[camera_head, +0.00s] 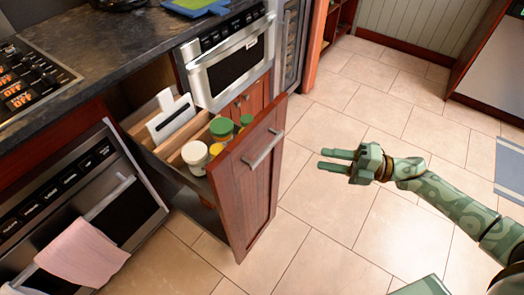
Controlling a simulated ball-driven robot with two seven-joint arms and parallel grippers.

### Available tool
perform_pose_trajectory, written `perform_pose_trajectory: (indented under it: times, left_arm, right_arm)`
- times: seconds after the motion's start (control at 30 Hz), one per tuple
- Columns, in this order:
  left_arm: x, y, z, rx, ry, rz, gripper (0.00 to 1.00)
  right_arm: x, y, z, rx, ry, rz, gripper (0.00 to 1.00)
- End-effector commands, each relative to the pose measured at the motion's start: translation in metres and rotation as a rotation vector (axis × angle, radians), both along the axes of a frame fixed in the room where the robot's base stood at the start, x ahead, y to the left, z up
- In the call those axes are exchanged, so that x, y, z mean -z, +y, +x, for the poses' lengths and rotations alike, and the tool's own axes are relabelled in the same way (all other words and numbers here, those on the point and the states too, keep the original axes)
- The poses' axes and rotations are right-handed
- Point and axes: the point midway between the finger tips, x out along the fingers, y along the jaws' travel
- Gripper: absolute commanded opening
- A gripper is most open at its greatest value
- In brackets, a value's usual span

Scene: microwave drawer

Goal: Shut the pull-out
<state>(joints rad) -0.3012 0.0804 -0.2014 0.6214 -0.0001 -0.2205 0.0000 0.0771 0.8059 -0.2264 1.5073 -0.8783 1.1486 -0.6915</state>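The pull-out (252,195) stands open from the counter, with a tall reddish wooden front and a metal bar handle (263,150). Inside are a white slotted board (172,119), a white jar (195,155), and containers with green lids (221,128) and yellow lids. My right gripper (322,160) is to the right of the wooden front, with its two fingers pointing left toward it. The fingers are apart with nothing between them, and a gap of floor shows between them and the handle. My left gripper is not in view.
Left of the pull-out is an oven (75,205) with a pink towel (85,252) on its handle. Behind it is a microwave (232,62) under the dark counter (95,45). The tiled floor (335,225) around my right arm is clear. A blue-grey rug lies at the right edge.

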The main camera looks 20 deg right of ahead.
Motion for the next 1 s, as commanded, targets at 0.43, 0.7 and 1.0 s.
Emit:
perform_pose_trajectory:
  times: [0.43, 0.7, 1.0]
  left_arm:
    - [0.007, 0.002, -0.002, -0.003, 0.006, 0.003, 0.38]
    - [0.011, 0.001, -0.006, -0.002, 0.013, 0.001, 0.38]
    - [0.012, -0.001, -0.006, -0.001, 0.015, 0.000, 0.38]
  right_arm:
    - [0.001, 0.087, 0.050, 0.003, -0.002, 0.005, 0.38]
    - [0.001, 0.128, 0.074, 0.004, 0.002, 0.003, 0.38]
    - [0.001, 0.137, 0.079, 0.006, 0.003, 0.001, 0.38]
